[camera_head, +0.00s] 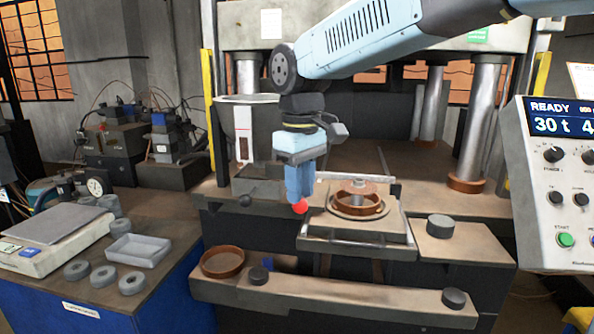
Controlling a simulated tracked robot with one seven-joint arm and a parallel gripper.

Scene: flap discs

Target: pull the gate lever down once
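A red ball knob (299,207), which looks like the end of the gate lever, shows in the head view at the front left of the press bed. My gripper (300,198) points down with its blue fingers right at the knob, which shows just below the fingertips. I cannot tell whether the fingers grip the knob, touch it or stand in front of it. The lever's shaft is hidden behind my gripper. A hopper-like housing (243,140) with a narrow sight window stands behind and left of my gripper.
A round brown mould (357,204) sits on a sliding plate right of my gripper. A brown ring dish (222,261) lies on the front ledge. The control panel (552,180) reads READY. A scale (50,240) stands on the left bench.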

